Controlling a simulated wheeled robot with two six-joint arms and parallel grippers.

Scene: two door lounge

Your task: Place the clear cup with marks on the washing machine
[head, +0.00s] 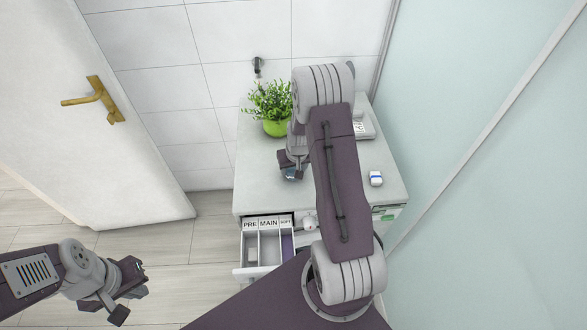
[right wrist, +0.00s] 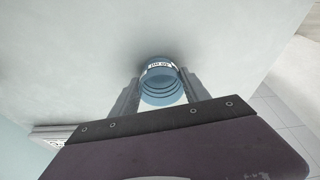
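The clear cup with marks (right wrist: 160,82) is bluish and ringed, with dark print near one end. It sits between the two fingers of my right gripper (right wrist: 158,92), which appear closed against its sides. In the head view the cup (head: 291,174) shows only partly below my right gripper (head: 290,163), over the front left part of the washing machine's top (head: 262,185). I cannot tell whether the cup touches that top. My left gripper (head: 133,280) is at the lower left over the floor, away from the machine. Its finger gap is unclear.
A plant in a green pot (head: 276,128) stands at the back of the top. A small blue and white item (head: 376,178) lies at the right. The detergent drawer (head: 262,245) is pulled out in front. A door (head: 90,140) is at the left, a glass panel (head: 470,110) at the right.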

